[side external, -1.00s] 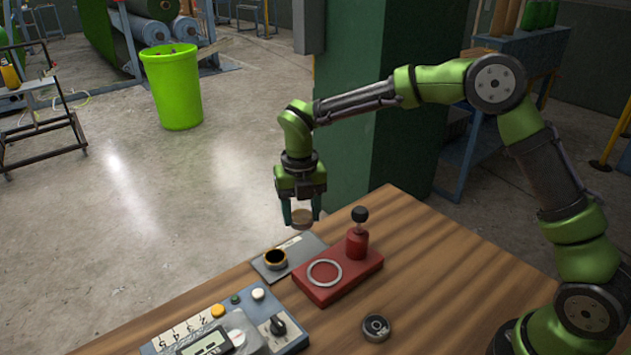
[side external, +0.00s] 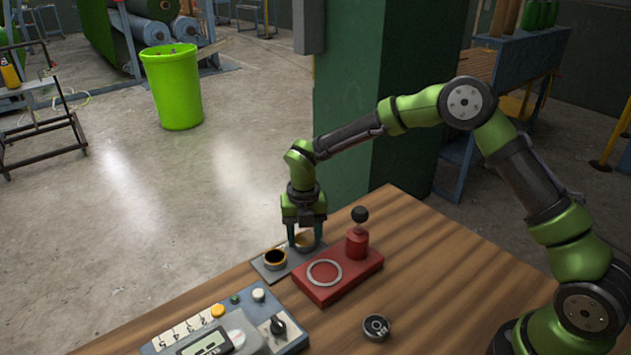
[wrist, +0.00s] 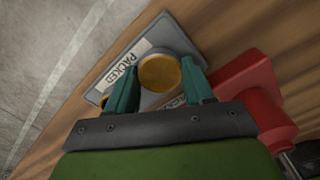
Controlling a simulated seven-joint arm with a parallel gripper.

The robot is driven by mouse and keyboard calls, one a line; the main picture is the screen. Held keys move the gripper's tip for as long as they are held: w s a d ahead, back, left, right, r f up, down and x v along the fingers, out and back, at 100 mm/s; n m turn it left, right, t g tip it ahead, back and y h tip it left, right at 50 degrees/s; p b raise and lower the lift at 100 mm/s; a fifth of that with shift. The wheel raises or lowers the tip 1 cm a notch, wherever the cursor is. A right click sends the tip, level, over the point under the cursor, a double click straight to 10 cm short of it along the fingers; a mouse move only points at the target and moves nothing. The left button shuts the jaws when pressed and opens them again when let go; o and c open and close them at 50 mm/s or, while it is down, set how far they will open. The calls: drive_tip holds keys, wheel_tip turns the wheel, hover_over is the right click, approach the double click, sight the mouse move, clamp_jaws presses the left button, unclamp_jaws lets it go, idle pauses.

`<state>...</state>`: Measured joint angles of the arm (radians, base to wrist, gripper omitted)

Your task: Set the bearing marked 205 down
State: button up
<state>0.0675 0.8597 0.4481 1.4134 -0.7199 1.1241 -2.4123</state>
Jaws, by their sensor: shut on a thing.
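My gripper (side external: 305,243) is shut on a round, gold-brown disc-like piece (side external: 305,238). In the wrist view the piece (wrist: 160,73) sits between my two teal fingertips, over a grey plate (wrist: 172,32) with a label reading PACKED. No number is readable on it. I cannot tell whether it touches the plate. A dark ring with a golden inside (side external: 275,259) stands on the left part of the plate. A dark bearing (side external: 376,327) lies apart on the wooden table, its marking too small to read.
A red block fixture (side external: 342,283) with a pale ring on top and a black-knobbed post stands close to the right of my gripper. A blue control box (side external: 180,335) with a display and buttons is at the front left. The table's right side (side external: 440,275) is clear.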

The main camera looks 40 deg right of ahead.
drive_tip(key=shift+f, duration=0.1)
drive_tip(key=o, duration=1.3)
